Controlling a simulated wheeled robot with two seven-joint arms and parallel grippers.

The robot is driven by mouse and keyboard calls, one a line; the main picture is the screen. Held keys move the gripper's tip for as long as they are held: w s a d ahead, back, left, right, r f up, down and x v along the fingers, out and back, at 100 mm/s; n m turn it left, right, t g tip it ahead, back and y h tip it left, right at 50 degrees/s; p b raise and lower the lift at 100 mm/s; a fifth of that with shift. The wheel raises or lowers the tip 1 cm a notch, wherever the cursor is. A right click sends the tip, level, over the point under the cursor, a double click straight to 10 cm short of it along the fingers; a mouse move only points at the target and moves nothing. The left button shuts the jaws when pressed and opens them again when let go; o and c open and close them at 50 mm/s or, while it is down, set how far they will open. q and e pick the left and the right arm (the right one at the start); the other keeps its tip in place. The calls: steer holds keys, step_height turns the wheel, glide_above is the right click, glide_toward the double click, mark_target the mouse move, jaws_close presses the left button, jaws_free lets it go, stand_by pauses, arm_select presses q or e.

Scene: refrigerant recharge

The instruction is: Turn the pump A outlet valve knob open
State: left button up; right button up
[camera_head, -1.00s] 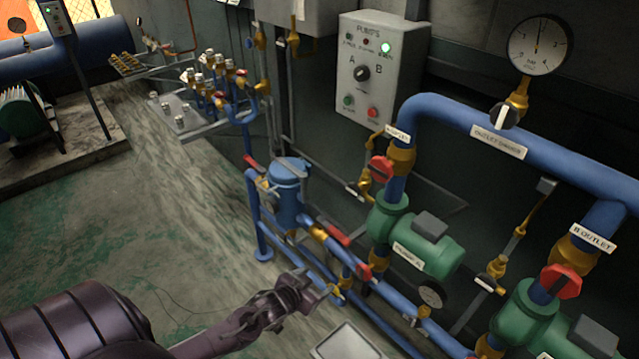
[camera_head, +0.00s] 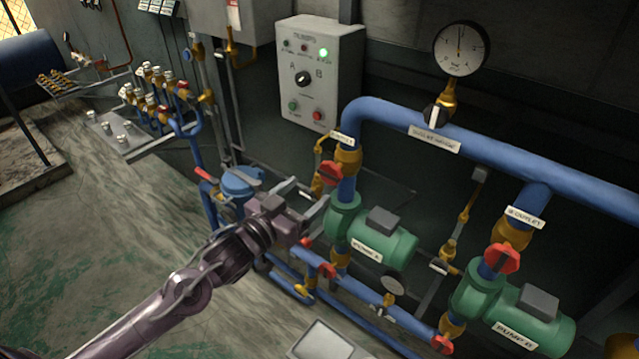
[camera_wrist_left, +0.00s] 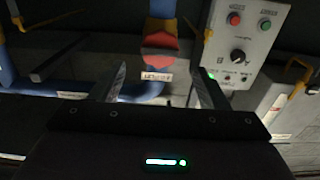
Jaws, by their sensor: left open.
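The pump A outlet valve knob (camera_head: 331,173) is red and sits on a brass valve body (camera_head: 347,160) on the blue riser above the green pump A (camera_head: 378,243). In the left wrist view the red knob (camera_wrist_left: 160,53) lies ahead, between and beyond the two fingers. My left gripper (camera_head: 318,197) is open and just to the left of and below the knob in the head view. Its fingers point toward the knob, and nothing is held. The left gripper also shows in the wrist view (camera_wrist_left: 157,85). My right gripper is out of view.
The pump control box (camera_head: 318,75) hangs on the wall above left of the knob. A blue strainer (camera_head: 240,183) stands behind my left arm. Pump B (camera_head: 520,315) with its red outlet knob (camera_head: 503,258) is at right. The blue header pipe (camera_head: 480,145) runs overhead.

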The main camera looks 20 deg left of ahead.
mark_target(328, 175)
arm_select(q)
steer(key=b+x, duration=0.2)
steer(key=x, duration=0.4)
steer(key=shift+w+f, duration=0.1)
steer(key=shift+w, duration=0.2)
steer(key=shift+c, duration=0.8)
steer(key=shift+d, duration=0.1)
steer(key=c, duration=0.8)
steer(key=shift+n+p, duration=0.3)
steer(key=shift+p, duration=0.1)
steer(key=n+p, duration=0.2)
steer(key=p, duration=0.1)
steer(key=shift+r+n, duration=0.25)
steer(key=shift+n, duration=0.15)
steer(key=shift+f+n+p, duration=0.2)
steer(key=shift+n+p, duration=0.15)
steer(key=shift+n, duration=0.25)
